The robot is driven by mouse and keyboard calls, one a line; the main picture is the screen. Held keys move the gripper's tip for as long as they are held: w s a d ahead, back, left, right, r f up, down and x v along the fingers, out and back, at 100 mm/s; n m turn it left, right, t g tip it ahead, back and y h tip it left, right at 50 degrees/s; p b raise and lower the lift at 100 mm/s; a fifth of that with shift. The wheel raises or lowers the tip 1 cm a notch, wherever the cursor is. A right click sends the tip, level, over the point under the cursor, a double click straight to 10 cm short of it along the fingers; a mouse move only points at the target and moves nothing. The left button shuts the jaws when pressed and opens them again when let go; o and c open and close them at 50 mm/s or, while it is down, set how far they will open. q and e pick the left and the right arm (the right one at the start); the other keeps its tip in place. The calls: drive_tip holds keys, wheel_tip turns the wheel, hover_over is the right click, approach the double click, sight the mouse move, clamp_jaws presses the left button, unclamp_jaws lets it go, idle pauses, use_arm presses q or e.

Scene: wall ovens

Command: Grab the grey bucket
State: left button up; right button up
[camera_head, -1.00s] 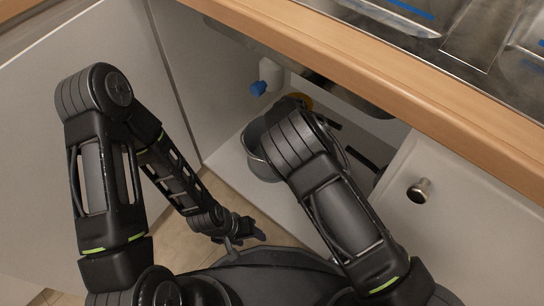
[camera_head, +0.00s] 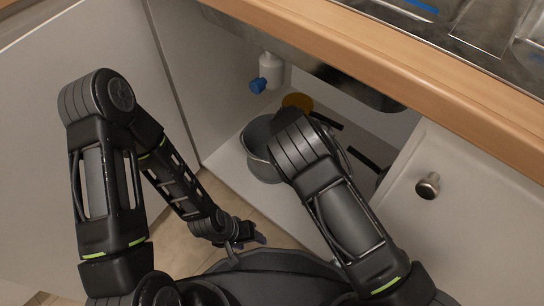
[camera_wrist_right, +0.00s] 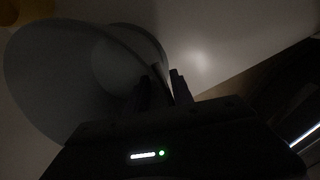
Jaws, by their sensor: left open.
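The grey bucket (camera_head: 261,165) stands on the white cabinet floor under the counter, partly hidden by my right forearm. In the right wrist view the bucket (camera_wrist_right: 55,75) is large and dim, its round mouth at the left. My right gripper (camera_wrist_right: 164,78) has its dark fingertips at the bucket's right edge in that view. A narrow gap shows between them, but whether the bucket's wall is between them is too dark to tell. In the head view my right gripper is hidden behind its arm. My left gripper (camera_head: 246,238) is open and empty, low outside the cabinet, apart from the bucket.
A white bottle with a blue cap (camera_head: 269,72) is at the cabinet's back. The wooden counter edge (camera_head: 400,70) overhangs the opening. A white door with a knob (camera_head: 428,185) is at the right.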

drive_tip(key=shift+c, duration=0.2)
clamp_jaws()
idle(1.2)
drive_tip(key=shift+w+r, duration=0.1)
